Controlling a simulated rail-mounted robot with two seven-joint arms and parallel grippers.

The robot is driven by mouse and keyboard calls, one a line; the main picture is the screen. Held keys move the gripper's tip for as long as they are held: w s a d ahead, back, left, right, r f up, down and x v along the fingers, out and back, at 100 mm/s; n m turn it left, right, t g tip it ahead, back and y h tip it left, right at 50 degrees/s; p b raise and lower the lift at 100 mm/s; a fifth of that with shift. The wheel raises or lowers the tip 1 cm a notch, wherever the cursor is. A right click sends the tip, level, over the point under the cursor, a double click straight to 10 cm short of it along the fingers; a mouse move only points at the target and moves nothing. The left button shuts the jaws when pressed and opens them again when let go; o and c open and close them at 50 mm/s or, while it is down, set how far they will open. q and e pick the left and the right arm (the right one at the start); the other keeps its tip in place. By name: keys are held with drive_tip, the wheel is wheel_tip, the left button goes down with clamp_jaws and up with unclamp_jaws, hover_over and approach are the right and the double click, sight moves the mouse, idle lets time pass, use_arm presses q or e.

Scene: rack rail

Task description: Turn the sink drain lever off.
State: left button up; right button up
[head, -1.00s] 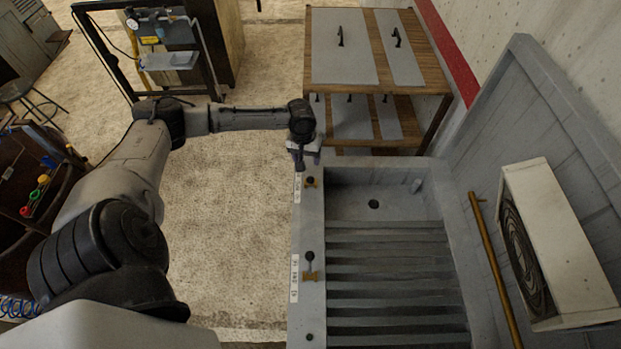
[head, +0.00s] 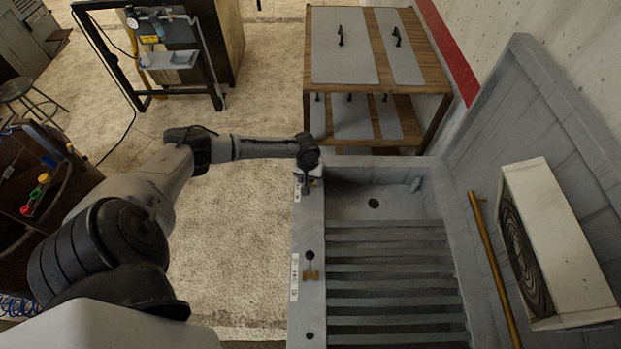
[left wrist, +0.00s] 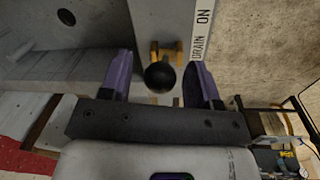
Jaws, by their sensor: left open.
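The drain lever shows in the left wrist view as a black ball knob (left wrist: 160,76) on a brass mount (left wrist: 155,52), beside a label (left wrist: 203,28) reading "DRAIN ON". My left gripper (left wrist: 160,82) is open, with one purple-grey finger on each side of the knob. I cannot tell whether either finger touches it. In the head view my left gripper (head: 311,180) is over the far end of the grey sink's left rim (head: 308,222) and mostly hides this lever. My right gripper is not in view.
A second black-knobbed lever (head: 310,262) stands nearer on the same rim. A drain hole (head: 374,203) and slats lie in the sink. A brass pipe (head: 492,262) and a white fan box (head: 560,240) are to the right. A wooden cabinet (head: 414,75) stands behind the sink.

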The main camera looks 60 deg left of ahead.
use_arm(q)
drive_tip(key=shift+c, duration=0.3)
clamp_jaws()
idle(0.3)
